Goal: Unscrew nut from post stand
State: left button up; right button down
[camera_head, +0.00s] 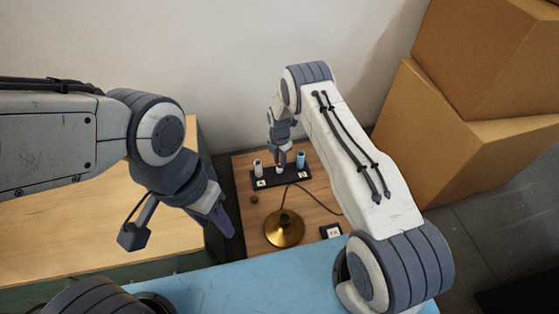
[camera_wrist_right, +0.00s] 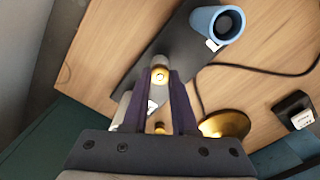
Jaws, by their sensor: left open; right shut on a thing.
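A black post stand (camera_head: 268,183) lies on the low wooden table, with a grey-white post (camera_head: 258,168) at its left and a blue post (camera_head: 300,160) at its right. In the right wrist view a small brass nut (camera_wrist_right: 160,75) sits at the end of the pale middle post. My right gripper (camera_head: 281,164) is at this middle post, its fingers shut around the nut; the fingertips also show in the wrist view (camera_wrist_right: 161,84). My left gripper (camera_head: 222,222) hangs empty and open left of the table, away from the stand.
A brass lamp base (camera_head: 284,229) with a black cord stands in front of the stand. A small brass piece (camera_head: 254,199) and a black box (camera_head: 331,231) lie nearby. Cardboard boxes (camera_head: 450,130) are stacked at the right, and a wall is behind.

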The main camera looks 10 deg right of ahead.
jog(key=shift+n, duration=0.6)
jog(key=c, duration=0.6)
grip_release()
